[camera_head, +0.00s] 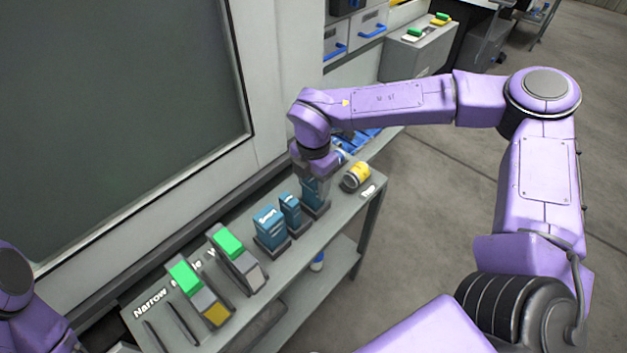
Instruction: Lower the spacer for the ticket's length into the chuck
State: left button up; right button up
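Blue blocks, probably the spacers, stand in dark holders on the grey bench: a wide one (269,226), a slimmer one (291,209) and a third (315,192) at the right. My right gripper (314,178) points down over the third block, at its top. The fingers are small and partly hidden by my wrist, so I cannot tell whether they are closed on it. My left arm shows at the lower left edge, but its gripper is out of view. I cannot make out a ticket or a chuck for certain.
The grey bench (345,208) also bears two green-topped pieces (185,279) (229,243) in slanted holders, near lettering that reads "Narrow". A large dark-windowed machine (120,110) rises behind. Open floor lies right of the bench.

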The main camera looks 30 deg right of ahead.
jog(key=c, duration=0.4)
jog(key=shift+c, duration=0.2)
jog(key=shift+d+r, duration=0.1)
jog(key=shift+r, duration=0.1)
jog(key=shift+w+r+p, duration=0.1)
jog(key=shift+r+p, duration=0.3)
jog(key=shift+p, duration=0.15)
jog(key=shift+r+p, duration=2.3)
jog(key=shift+r, duration=0.65)
jog(key=shift+f, duration=0.1)
